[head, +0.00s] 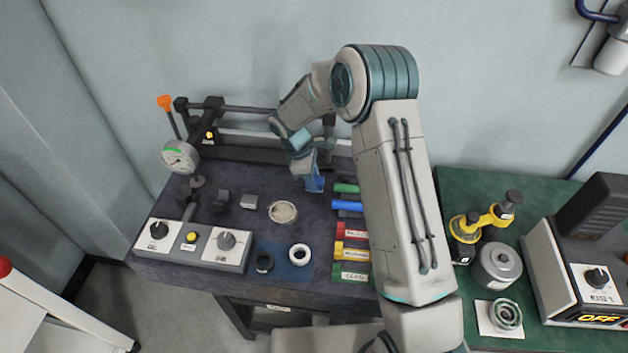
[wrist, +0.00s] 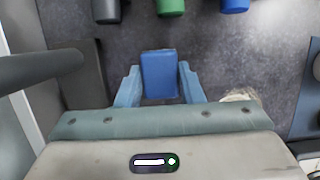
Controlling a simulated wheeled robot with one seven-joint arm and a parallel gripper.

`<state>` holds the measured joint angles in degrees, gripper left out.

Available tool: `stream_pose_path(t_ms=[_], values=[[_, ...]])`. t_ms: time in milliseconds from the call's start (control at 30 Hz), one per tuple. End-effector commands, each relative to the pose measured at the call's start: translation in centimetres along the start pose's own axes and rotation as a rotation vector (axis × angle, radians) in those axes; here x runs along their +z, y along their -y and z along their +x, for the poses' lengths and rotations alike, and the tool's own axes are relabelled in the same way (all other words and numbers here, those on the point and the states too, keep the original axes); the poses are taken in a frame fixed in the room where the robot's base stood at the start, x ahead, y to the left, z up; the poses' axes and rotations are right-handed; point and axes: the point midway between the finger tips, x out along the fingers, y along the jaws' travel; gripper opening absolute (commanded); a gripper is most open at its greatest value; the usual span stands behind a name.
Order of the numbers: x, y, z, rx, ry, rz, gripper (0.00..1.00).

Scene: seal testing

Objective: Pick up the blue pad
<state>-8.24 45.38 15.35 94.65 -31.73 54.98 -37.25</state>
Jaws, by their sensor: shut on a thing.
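The blue pad (wrist: 159,74) is a small blue block between the two fingers of my gripper (wrist: 159,88) in the wrist view. My gripper is shut on it. In the head view the pad (head: 315,184) shows at the tip of my gripper (head: 306,168), over the back middle of the dark bench. Whether the pad touches the bench or hangs just above it, I cannot tell.
Several coloured bars, including a blue one (head: 347,206), lie to the right of the pad. A pale round disc (head: 283,212) lies in front. A dark press with a gauge (head: 180,157) stands at left. A green bench (head: 465,180) is at right.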

Motion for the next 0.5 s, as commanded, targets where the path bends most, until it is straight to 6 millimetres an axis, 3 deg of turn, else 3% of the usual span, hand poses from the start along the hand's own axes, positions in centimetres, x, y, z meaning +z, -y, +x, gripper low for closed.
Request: stream_pose_path(t_ms=[267,500], values=[[1.0,-0.1,-3.5,0.007,-0.004,0.003,0.11],[6.5,1.8,-4.8,0.003,-0.001,0.005,0.11]])
